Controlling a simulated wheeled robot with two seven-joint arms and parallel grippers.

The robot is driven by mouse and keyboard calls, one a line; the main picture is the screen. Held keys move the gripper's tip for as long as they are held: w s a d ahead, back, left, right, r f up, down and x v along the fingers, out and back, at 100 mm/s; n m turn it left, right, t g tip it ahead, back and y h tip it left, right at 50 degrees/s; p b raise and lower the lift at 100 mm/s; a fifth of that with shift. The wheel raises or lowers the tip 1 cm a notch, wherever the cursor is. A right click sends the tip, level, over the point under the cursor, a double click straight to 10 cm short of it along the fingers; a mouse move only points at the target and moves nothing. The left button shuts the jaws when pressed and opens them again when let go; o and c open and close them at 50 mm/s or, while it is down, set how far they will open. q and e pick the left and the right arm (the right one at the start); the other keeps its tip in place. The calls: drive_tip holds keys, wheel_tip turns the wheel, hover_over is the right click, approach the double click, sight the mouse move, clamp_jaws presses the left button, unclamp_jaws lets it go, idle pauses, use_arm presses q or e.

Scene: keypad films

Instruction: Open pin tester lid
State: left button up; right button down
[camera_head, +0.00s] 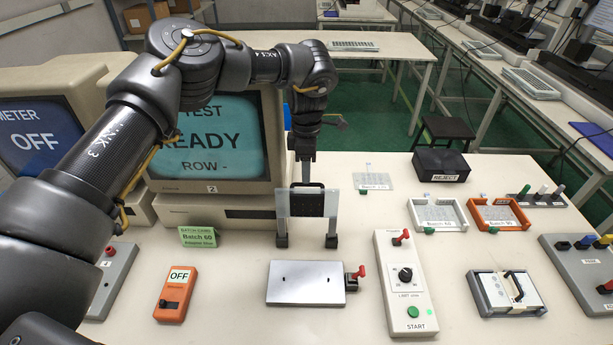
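No readable label names the pin tester. A flat grey plate unit (305,283) with two small dark dots and a red-knobbed clamp (360,273) lies front centre. At the right, a grey unit (480,295) carries a pale plate with a black handle (515,285), which looks like a lid lying down. My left gripper (307,241) points down, just behind the grey plate unit, its two fingers wide apart. A clear panel (296,204) shows at the fingers; I cannot tell whether it is part of the gripper or behind it. My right gripper is out of view.
A long control box (405,325) with red lever and green START button stands between the two units. An orange OFF box (177,295) lies left. White (437,229) and orange (525,222) trays, a black REJECT box (440,164) and a film (374,181) lie farther back.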

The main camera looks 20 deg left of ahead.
use_arm(q)
wheel_tip(320, 180, up, 8)
drive_tip(key=shift+w, duration=0.3)
drive_tip(key=shift+a+r, duration=0.1)
